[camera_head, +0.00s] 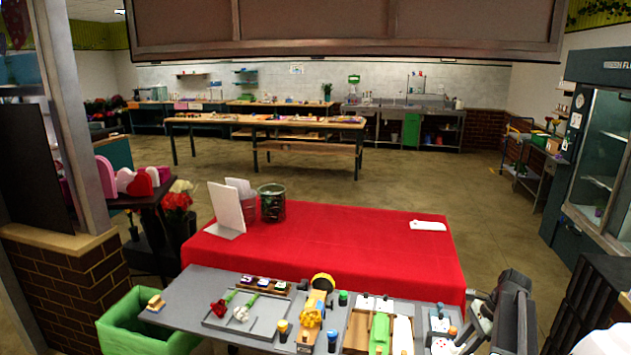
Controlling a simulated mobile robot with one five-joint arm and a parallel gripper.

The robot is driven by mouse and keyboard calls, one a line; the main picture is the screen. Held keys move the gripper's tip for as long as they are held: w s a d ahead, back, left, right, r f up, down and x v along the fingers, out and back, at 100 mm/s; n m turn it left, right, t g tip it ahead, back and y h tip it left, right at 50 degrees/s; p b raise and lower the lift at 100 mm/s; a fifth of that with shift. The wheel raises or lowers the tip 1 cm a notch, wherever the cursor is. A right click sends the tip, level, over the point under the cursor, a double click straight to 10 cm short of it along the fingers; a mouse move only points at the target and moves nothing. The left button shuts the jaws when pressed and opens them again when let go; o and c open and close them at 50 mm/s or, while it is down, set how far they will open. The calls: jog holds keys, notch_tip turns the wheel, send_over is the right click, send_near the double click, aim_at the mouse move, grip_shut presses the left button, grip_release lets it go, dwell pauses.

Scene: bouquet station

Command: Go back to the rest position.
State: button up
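My gripper (476,318) is at the lower right of the head view, at the end of my dark arm. It is beside the right end of the grey work table (190,291). Its fingers are small and partly covered by the arm, so I cannot tell whether they are open or shut. I see nothing clearly held in it.
Behind is a red-covered table (340,240).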

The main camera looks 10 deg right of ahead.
jog(key=w+a+n+g+h, duration=0.1)
jog(key=w+a+n, duration=0.15)
jog(key=a, duration=1.05)
jog(key=w+a+n+g, duration=0.1)
jog(key=a+n, duration=0.3)
jog(key=a, duration=0.8)
jog(key=s+a+f+n+h, duration=0.1)
jog(key=s+a+n, duration=0.1)
jog(key=a+n, duration=0.3)
jog(key=s+a+n+t+h, duration=0.1)
jog(key=s+a+n+h, duration=0.1)
jog(key=a+n, duration=0.3)
jog(key=s+n, duration=0.1)
jog(key=n, duration=0.3)
jog(key=shift+s+a+f, duration=0.35)
